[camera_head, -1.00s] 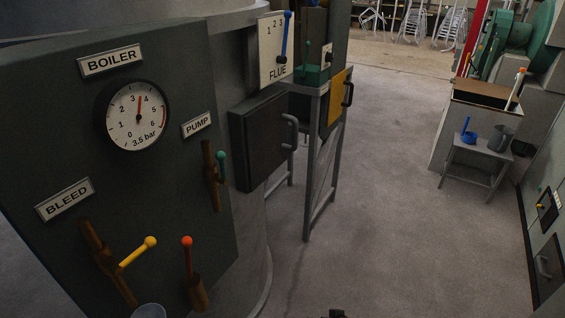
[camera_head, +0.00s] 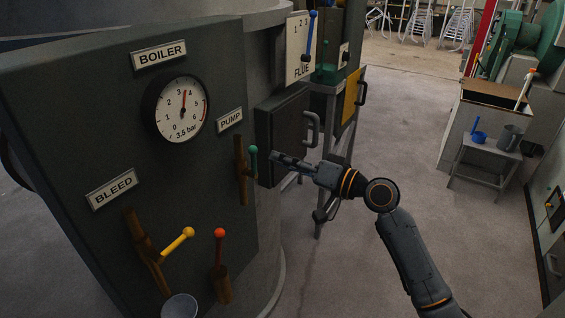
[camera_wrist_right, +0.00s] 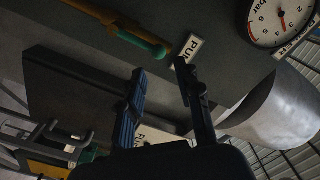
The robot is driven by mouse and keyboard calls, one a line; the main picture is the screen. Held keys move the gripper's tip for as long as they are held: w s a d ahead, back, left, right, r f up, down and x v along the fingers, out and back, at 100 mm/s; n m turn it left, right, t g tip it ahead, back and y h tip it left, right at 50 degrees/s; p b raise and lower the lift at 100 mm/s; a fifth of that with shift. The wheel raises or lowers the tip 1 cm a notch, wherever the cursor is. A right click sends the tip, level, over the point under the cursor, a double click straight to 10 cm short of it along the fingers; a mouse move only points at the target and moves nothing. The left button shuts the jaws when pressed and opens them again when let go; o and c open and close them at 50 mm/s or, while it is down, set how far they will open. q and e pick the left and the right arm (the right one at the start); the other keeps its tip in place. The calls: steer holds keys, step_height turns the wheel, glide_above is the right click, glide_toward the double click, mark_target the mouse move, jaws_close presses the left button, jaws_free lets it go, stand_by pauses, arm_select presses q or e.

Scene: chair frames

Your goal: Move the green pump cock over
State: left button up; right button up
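The green pump cock (camera_head: 253,161) is a lever with a green knob on a brown pipe under the PUMP label (camera_head: 230,120) of the boiler panel. The knob is at the top and the lever stands about upright. In the wrist view the cock (camera_wrist_right: 158,52) lies beyond my fingertips, near the gap between them. My right gripper (camera_head: 276,158) is just right of the knob in the head view. Its two fingers (camera_wrist_right: 160,69) are apart with nothing between them, and no contact with the knob shows. My left gripper is out of view.
A dark box with a handle (camera_head: 285,130) juts out behind my right gripper. The yellow bleed lever (camera_head: 176,244) and an orange-knobbed lever (camera_head: 219,252) are lower on the panel. The pressure gauge (camera_head: 180,110) is above.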

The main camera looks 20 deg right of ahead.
mark_target(253, 160)
steer(key=p+x, duration=0.1)
steer(key=x, duration=0.6)
steer(key=shift+w+f, duration=0.1)
steer(key=shift+w, duration=0.2)
steer(key=c, duration=0.5)
steer(key=shift+w+d+f+b, duration=0.2)
steer(key=shift+d+b, duration=0.1)
steer(key=shift+b, duration=0.4)
steer(key=shift+w+d+b, duration=0.3)
steer(key=shift+d+b, duration=0.1)
steer(key=shift+b, duration=0.05)
steer(key=shift+c, duration=0.5)
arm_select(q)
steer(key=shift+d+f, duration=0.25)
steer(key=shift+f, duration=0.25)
arm_select(e)
steer(key=shift+d, duration=0.1)
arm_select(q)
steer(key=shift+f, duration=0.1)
arm_select(e)
steer(key=shift+w+f, duration=0.1)
steer(key=shift+f, duration=0.1)
